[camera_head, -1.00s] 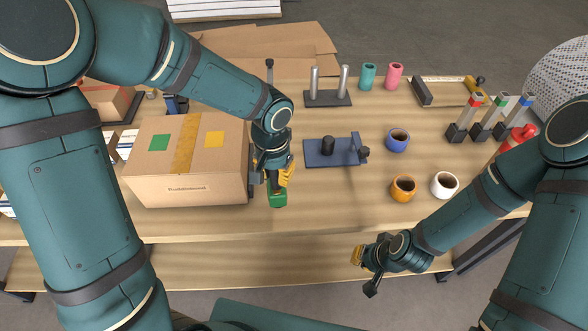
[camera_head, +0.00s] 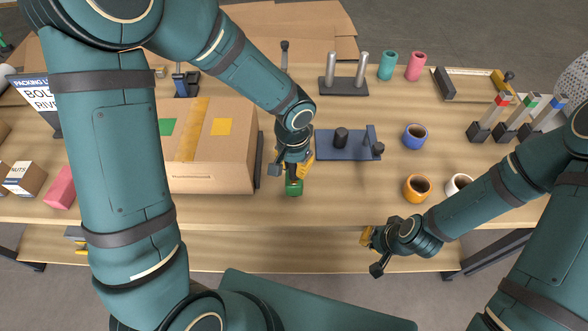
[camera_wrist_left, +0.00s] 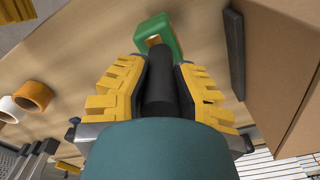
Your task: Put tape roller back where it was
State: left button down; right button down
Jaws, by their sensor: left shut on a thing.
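The tape roller has a green head (camera_head: 293,187) and a black handle, which shows clearly in the left wrist view (camera_wrist_left: 160,85). My left gripper (camera_head: 294,164) is shut on the black handle, with yellow finger pads on both sides. The green head points toward the table's front edge, just right of the cardboard box (camera_head: 225,165). I cannot tell whether the roller touches the table.
A blue-grey fixture (camera_head: 343,152) with a black knob lies right of my left gripper. A two-post stand (camera_head: 343,85) is behind. The tabletop in front of the fixture is clear.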

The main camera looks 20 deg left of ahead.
pick_arm(q)
notch_tip(320, 180, down, 2)
jog(key=shift+w, duration=0.1)
jog(key=shift+f, duration=0.1)
jog(key=c, duration=0.9)
grip_release()
jog(key=shift+c, duration=0.2)
